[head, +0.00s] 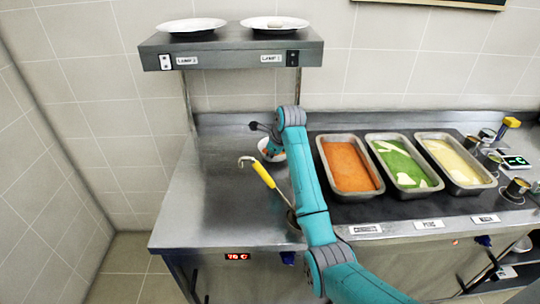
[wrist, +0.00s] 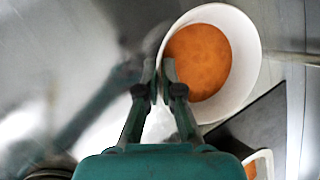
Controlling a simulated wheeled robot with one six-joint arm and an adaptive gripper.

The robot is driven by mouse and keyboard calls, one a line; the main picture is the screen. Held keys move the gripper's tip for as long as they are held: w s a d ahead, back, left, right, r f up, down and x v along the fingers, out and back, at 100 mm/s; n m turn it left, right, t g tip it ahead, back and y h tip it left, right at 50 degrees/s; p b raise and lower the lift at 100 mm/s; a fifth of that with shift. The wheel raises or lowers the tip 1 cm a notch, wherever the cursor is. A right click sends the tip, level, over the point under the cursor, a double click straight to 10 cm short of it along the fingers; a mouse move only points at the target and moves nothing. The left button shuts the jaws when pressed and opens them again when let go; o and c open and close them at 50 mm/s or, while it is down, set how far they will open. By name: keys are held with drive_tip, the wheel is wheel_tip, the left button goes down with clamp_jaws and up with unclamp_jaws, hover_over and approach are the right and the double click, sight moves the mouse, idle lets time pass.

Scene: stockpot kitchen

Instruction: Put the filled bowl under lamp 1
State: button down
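A white bowl (head: 264,151) with orange food in it is on the steel counter, below and in front of the lamp shelf's right side; it also shows large in the wrist view (wrist: 250,72). My gripper (wrist: 158,70) has its fingers close together on the bowl's near wall, one finger outside the rim and one inside. In the head view my wrist partly hides the bowl. The steel lamp shelf (head: 230,45) carries a left label (head: 187,61) and a right label (head: 271,58), numbers blurred. The counter under the left label is bare.
A yellow-handled ladle (head: 262,172) leans up left of my arm. Pans of orange (head: 350,165), green (head: 403,163) and pale yellow food (head: 452,160) sit to the right. Shelf posts (head: 188,105) rise at the back. The counter's left part (head: 200,200) is clear.

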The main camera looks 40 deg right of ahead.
drive_tip(key=shift+f, duration=0.15)
drive_tip(key=c, duration=1.3)
unclamp_jaws()
drive_tip(key=shift+a, duration=0.1)
drive_tip(key=shift+r, duration=0.25)
drive_tip(key=v, duration=1.1)
drive_tip(key=shift+s+r, duration=0.2)
drive_tip(key=shift+r, duration=0.15)
drive_tip(key=shift+s, duration=0.15)
